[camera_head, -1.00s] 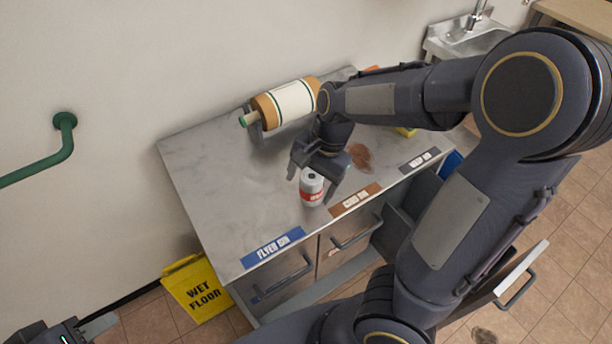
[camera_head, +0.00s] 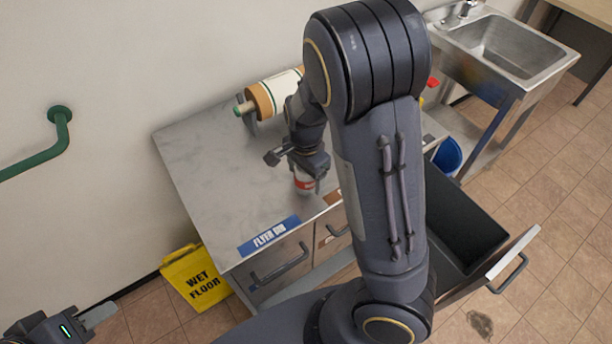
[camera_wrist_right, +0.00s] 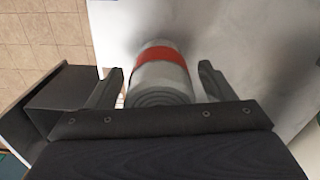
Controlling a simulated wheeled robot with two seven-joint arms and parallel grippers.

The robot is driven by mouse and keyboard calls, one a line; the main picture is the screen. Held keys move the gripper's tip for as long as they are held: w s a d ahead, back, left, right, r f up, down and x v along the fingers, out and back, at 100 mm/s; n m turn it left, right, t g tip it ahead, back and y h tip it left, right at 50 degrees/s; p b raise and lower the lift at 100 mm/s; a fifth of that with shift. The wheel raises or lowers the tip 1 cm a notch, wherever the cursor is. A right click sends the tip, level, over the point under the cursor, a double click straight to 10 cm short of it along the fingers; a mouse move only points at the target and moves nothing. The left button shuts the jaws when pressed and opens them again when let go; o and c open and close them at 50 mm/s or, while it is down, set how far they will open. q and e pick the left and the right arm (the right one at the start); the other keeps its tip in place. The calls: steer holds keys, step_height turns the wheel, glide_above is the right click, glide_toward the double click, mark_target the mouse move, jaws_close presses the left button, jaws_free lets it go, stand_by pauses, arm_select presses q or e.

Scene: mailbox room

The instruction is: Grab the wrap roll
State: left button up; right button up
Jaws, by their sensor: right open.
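The wrap roll, a small grey-white cylinder with a red band (camera_head: 304,182), stands upright on the grey counter near its front edge. My right gripper (camera_head: 298,161) is over it and partly hides its top. In the right wrist view the wrap roll (camera_wrist_right: 161,75) lies between the two open fingers of my right gripper (camera_wrist_right: 161,68), with a gap on each side. Its ringed end faces the camera. My left gripper (camera_head: 98,316) is at the bottom left corner, away from the counter, only partly in frame.
A larger brown and white roll on a holder (camera_head: 267,97) stands at the counter's back. A yellow wet floor sign (camera_head: 195,277) is at the counter's left. An open drawer (camera_head: 455,215) juts out at the right. A sink (camera_head: 505,45) is beyond.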

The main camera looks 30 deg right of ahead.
steer(key=shift+f, duration=0.15)
steer(key=shift+c, duration=0.3)
steer(key=c, duration=1)
